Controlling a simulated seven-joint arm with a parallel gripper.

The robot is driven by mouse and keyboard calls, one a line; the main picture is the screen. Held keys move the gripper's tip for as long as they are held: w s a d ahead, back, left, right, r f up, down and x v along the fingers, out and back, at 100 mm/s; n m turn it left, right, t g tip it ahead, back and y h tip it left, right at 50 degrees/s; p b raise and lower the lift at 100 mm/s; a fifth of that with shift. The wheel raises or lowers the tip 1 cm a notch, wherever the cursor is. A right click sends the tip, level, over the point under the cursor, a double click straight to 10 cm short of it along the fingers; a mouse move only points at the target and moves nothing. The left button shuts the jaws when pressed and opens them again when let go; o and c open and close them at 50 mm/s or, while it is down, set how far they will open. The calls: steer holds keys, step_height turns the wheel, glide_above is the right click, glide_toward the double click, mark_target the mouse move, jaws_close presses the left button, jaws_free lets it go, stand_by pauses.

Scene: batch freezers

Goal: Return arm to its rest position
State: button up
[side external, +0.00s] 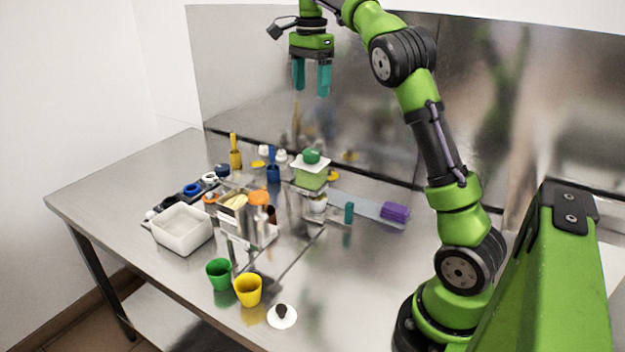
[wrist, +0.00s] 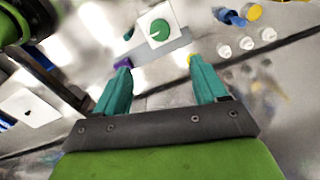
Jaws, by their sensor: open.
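My gripper (side external: 311,79) is raised high above the table near the back wall in the side view. Its two teal fingers point down and stand apart, with nothing between them. In the wrist view the gripper (wrist: 160,82) also shows open and empty. My green arm rises from its base at the right of the table and bends over toward the gripper. Nothing touches the fingers.
The steel table (side external: 120,185) holds a white tub (side external: 183,231), a green cup (side external: 219,273), a yellow cup (side external: 248,290), a purple block (side external: 395,212) and a green-lidded container (side external: 311,177). The reflective back wall (side external: 260,75) stands behind the gripper.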

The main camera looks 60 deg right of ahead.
steer(key=shift+r, duration=0.15)
steer(key=s+a+f+n+t+y, duration=0.1)
steer(key=s+a+f+n+t, duration=0.2)
steer(key=s+a+f+n, duration=0.2)
steer(key=s+a+f+n+t+y, duration=0.1)
steer(key=s+a+f+n+t, duration=0.3)
steer(key=s+a+n, duration=0.8)
steer(key=a, duration=0.7)
steer(key=shift+s+a+f, duration=0.15)
steer(key=shift+a+f, duration=0.25)
